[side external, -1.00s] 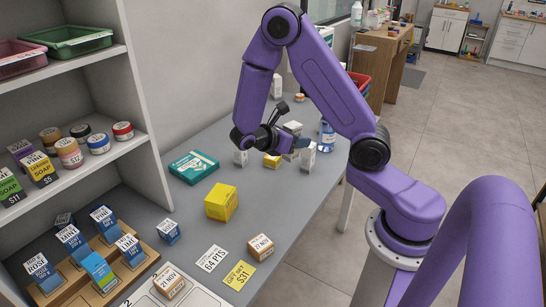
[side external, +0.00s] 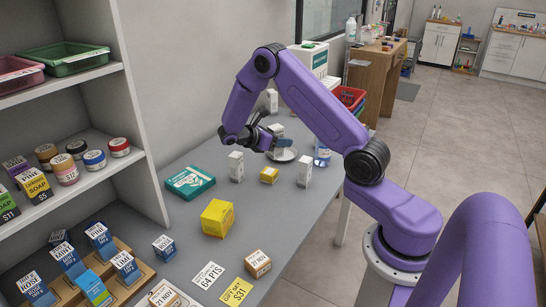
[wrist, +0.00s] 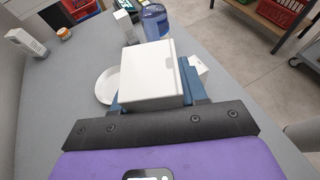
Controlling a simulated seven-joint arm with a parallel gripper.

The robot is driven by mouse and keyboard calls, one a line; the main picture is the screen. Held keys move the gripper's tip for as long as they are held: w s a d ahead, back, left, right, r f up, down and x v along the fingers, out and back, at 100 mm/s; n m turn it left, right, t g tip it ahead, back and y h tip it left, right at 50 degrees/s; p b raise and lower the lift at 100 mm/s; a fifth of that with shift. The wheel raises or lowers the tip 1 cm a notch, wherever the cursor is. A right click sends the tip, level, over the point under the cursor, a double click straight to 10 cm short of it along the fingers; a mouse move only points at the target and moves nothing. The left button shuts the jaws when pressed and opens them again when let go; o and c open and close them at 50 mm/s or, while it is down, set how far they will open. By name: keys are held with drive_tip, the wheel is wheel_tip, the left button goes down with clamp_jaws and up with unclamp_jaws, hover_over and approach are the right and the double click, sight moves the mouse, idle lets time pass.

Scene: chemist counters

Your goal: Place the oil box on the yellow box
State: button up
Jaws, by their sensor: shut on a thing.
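My gripper (side external: 270,141) is shut on a white box (wrist: 152,72), which appears between the blue finger pads in the wrist view. The held box also shows in the side view (side external: 277,129), above the counter; its label is not readable, so I cannot tell whether it is the oil box. A large yellow box (side external: 216,219) stands on the counter, nearer the side camera than my gripper.
A white dish (side external: 285,155) and a blue bottle (side external: 322,154) are near my gripper. A teal box (side external: 190,182) lies left, by the shelf. A small carton (side external: 257,263) and label cards (side external: 208,275) are in front. Counter around the large yellow box is partly clear.

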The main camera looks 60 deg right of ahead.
drive_tip(key=w+f, duration=0.1)
drive_tip(key=f, duration=0.1)
drive_tip(key=w+d+f, duration=0.1)
drive_tip(key=f, duration=0.1)
drive_tip(key=w+d+f, duration=0.1)
drive_tip(key=w, duration=0.1)
drive_tip(key=shift+d+f, duration=0.15)
drive_tip(key=shift+f, duration=1.7)
drive_tip(key=shift+f, duration=0.2)
drive_tip(key=o, duration=1.1)
drive_tip(key=shift+c, duration=0.2)
drive_tip(key=shift+r, duration=0.1)
